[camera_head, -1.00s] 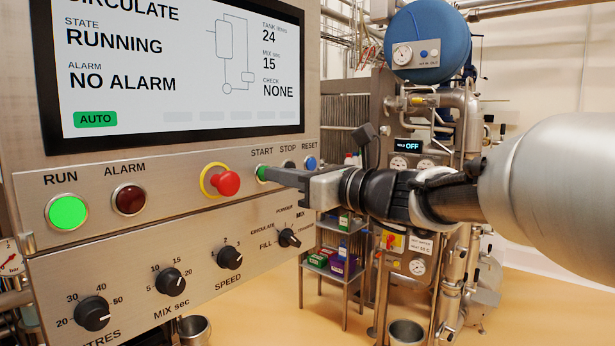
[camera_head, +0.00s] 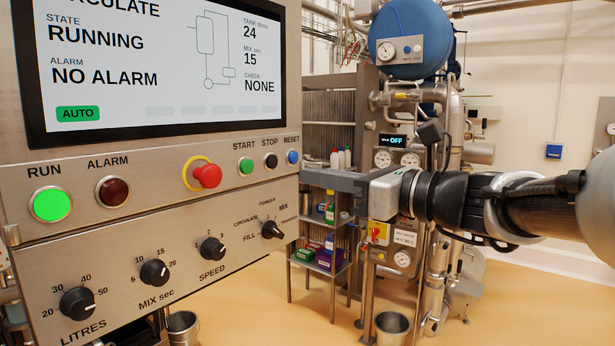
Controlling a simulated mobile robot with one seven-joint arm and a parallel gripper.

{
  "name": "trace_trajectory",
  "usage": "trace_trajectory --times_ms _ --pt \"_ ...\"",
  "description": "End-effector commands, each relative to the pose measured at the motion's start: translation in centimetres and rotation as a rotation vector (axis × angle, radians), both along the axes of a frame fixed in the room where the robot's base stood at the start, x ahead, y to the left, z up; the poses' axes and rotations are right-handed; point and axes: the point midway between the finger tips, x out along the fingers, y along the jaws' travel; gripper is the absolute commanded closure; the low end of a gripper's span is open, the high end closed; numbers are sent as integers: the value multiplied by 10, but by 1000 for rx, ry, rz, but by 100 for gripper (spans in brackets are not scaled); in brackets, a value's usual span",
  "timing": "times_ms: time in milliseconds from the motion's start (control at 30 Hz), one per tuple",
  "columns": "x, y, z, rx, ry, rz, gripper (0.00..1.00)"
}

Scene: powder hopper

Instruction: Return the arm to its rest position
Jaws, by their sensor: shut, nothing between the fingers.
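My gripper (camera_head: 306,178) is at the right of the control panel (camera_head: 120,240), its fingers shut with nothing between them. It points left, with its tips near the panel's right edge in the picture; the exact gap in depth is hard to judge. My arm (camera_head: 490,203) reaches in from the right. The green START button (camera_head: 246,167), black STOP button (camera_head: 271,161) and blue RESET button (camera_head: 293,157) are all uncovered. The screen (camera_head: 165,75) reads RUNNING and NO ALARM, and the green RUN lamp (camera_head: 50,205) is lit.
A red emergency stop (camera_head: 207,176) and several knobs sit on the panel. Behind my gripper stand a shelf cart (camera_head: 322,268) with bottles and boxes, and piping with a blue tank (camera_head: 412,35). A metal bucket (camera_head: 392,327) stands on the floor. Open floor shows at the lower right.

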Motion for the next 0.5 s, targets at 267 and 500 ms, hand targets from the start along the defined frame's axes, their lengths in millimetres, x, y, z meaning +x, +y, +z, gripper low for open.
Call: trace_trajectory --times_ms 267,500 --pt "0 0 0 0 0 0 100" --pt "-15 10 -8 -121 -39 31 100"
